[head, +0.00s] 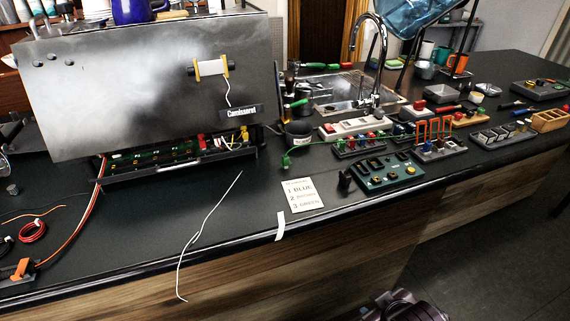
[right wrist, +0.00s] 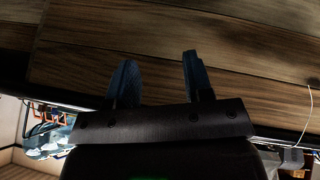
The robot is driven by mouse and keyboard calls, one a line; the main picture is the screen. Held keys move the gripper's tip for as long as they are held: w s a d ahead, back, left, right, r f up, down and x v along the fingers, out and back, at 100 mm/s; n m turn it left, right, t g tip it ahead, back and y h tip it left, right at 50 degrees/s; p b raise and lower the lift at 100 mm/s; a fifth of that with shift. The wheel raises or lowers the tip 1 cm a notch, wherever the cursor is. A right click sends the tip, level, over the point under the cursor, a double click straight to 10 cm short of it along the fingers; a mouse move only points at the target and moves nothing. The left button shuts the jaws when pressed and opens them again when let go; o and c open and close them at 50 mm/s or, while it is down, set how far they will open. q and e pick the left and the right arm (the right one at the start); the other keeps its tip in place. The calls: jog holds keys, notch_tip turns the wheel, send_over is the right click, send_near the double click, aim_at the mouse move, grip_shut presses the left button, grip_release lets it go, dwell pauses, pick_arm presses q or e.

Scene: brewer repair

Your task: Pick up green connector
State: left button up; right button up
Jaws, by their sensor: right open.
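A small green plug-like piece (head: 286,160) with a thin green lead lies on the dark counter in the head view, just in front of a dark cup. It is the likeliest green connector, but it is too small to be sure. My right gripper (right wrist: 158,78) shows in the right wrist view with its two dark fingers apart and nothing between them. It faces the wooden front of the counter. The green piece does not show in that view. My left gripper is in neither view.
The opened brewer (head: 140,85) stands at the left, its green circuit board (head: 150,155) exposed below. A card (head: 302,194) listing BLUE and GREEN lies near the front edge. A green-topped block (head: 390,173) and several connector trays sit right. A white wire (head: 205,222) overhangs the edge.

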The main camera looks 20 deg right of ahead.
jog(key=w+a+r+n+t+y, duration=0.2)
jog(key=w+a+r+n+t, duration=0.35)
jog(key=w+r+n, duration=0.4)
jog(key=w+a+r+n+t+y, duration=0.2)
jog(key=w+a+r+n+t, duration=0.3)
jog(key=w+r+n+t, duration=0.35)
jog(key=w+a+r+n+g+y, duration=0.15)
jog(key=a+n+g+y, duration=0.3)
jog(key=n, duration=0.55)
jog(key=a+r+n+g+y, duration=0.35)
jog(key=a+n+y, duration=0.2)
jog(key=n, duration=0.45)
jog(key=w+a+r+n+g+y, duration=0.15)
jog(key=a+n+g+y, duration=0.35)
jog(key=n, duration=0.5)
jog(key=n+g+h, duration=0.3)
jog(key=n+h, duration=1.4)
jog(key=n, duration=0.5)
send_near(286, 157)
jog(key=x, duration=0.4)
jog(key=shift+w+f+b, duration=0.15)
jog(key=shift+w+b, duration=0.15)
jog(key=shift+w, duration=0.2)
jog(key=shift+s+x, duration=0.15)
jog(key=shift+x, duration=1.15)
jog(key=shift+s+x, duration=0.2)
jog(key=shift+x, duration=1.05)
jog(key=shift+f, duration=0.1)
jog(key=c, duration=0.8)
grip_shut()
